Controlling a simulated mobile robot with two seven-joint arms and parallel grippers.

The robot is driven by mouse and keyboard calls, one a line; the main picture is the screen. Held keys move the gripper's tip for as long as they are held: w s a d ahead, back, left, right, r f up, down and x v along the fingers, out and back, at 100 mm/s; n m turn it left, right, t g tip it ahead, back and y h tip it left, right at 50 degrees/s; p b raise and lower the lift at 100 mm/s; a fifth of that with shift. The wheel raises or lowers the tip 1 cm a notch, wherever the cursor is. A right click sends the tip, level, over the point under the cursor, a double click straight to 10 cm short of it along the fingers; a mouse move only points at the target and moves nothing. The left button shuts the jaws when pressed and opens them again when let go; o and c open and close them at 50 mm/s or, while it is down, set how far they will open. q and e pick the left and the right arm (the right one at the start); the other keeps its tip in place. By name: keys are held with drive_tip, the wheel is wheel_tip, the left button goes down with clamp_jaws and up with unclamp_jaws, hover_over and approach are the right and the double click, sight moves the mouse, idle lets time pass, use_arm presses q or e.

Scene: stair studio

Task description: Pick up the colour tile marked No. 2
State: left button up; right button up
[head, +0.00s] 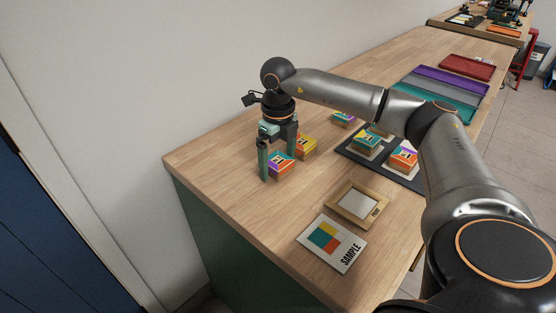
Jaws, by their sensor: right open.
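My right gripper (278,164) points down near the left end of the wooden table, its jaws open. An orange colour tile block (279,168) with a patterned top lies between or just beside its fingers; I cannot tell if they touch it. A yellow tile block (307,146) sits right behind it. A teal block (366,142) and an orange block (403,159) sit on a dark board. The numbers on the tiles are too small to read surely. My left gripper is out of view.
The dark board (379,171) is partly hidden by my right arm. A wooden frame (359,204) and a SAMPLE card (331,243) lie nearer. Teal (430,103), purple (455,80) and red (467,67) trays lie farther back. The wall borders the table's left side; table left of the gripper is clear.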

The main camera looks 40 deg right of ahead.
drive_tip(key=shift+c, duration=0.2)
drive_tip(key=c, duration=1.3)
drive_tip(key=shift+r, duration=0.15)
